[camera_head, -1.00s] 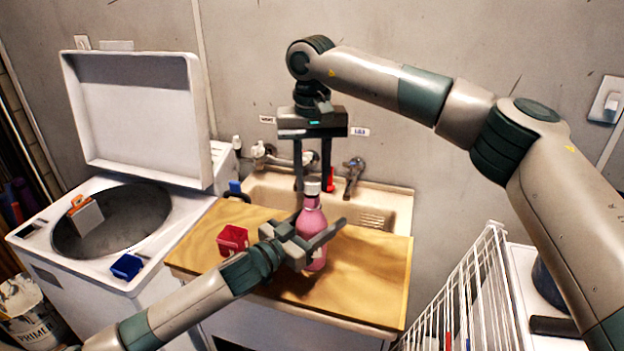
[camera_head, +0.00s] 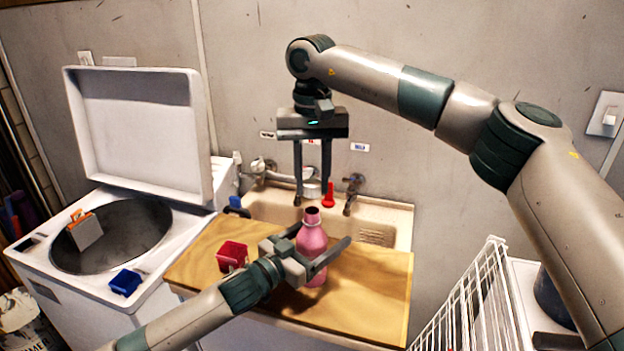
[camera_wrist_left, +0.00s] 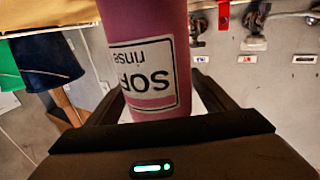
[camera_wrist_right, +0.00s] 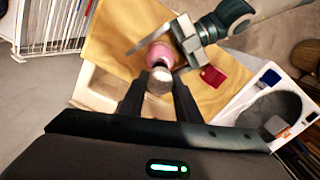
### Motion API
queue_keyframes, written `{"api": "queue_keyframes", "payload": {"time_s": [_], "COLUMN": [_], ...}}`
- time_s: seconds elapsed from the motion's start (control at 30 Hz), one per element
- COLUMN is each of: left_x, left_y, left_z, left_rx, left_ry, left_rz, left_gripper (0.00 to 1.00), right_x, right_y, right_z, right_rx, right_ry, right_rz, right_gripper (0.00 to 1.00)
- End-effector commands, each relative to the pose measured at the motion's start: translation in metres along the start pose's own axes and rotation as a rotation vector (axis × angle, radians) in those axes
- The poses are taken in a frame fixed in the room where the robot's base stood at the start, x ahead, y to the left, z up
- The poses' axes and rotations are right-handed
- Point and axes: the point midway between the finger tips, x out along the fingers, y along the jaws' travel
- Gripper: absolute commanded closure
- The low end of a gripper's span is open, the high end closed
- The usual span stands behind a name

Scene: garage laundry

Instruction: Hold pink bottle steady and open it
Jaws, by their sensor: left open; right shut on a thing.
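The pink bottle (camera_head: 313,243) stands upright on the wooden board, its dark mouth uncovered. Its white label with dark letters shows upside down in the left wrist view (camera_wrist_left: 146,75). My left gripper (camera_head: 322,240) is open, with its fingers on either side of the bottle's body. My right gripper (camera_head: 312,200) points down above the bottle, shut on the pale cap (camera_head: 312,187). The cap is apart from the bottle's neck. In the right wrist view the cap (camera_wrist_right: 160,80) sits between the fingertips, with the bottle's pink shoulder (camera_wrist_right: 160,53) behind it.
The wooden board (camera_head: 370,285) covers the front of the sink (camera_head: 395,215). A red container (camera_head: 232,256) is left of the bottle. Taps (camera_head: 352,190) are behind. An open washer (camera_head: 60,285) with a blue container (camera_head: 125,282) stands left; a white wire rack (camera_head: 470,305) stands right.

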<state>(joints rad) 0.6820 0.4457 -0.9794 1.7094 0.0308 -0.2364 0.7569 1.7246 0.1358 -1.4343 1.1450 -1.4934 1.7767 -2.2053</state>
Motion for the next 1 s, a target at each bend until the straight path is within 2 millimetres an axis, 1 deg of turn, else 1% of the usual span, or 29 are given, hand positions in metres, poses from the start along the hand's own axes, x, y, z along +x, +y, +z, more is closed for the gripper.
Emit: {"api": "queue_keyframes", "payload": {"time_s": [0.17,0.27,0.37,0.7,0.83,1.0], "left_x": [-0.007,-0.017,-0.030,-0.090,-0.107,-0.118], "left_y": [0.000,-0.001,0.000,0.000,-0.001,0.000], "left_z": [0.001,0.002,0.003,0.003,0.002,0.002], "left_rx": [0.000,0.000,0.000,0.001,0.000,-0.001], "left_ry": [0.000,-0.001,-0.001,-0.001,0.000,-0.001], "left_rz": [0.000,-0.001,0.000,0.000,0.000,0.000], "left_gripper": [0.24,0.24,0.24,0.24,0.24,0.24], "right_x": [0.002,0.005,0.009,0.022,0.026,0.027], "right_y": [0.000,0.000,0.000,0.000,0.000,0.000], "right_z": [0.000,0.000,0.000,0.000,0.000,0.000], "right_rx": [0.000,0.000,0.000,0.000,0.000,0.000], "right_ry": [0.000,0.000,0.000,0.000,0.000,0.000], "right_rz": [0.000,0.000,0.000,0.000,0.000,0.000], "right_gripper": [0.97,0.97,0.97,0.97,0.97,0.97]}}
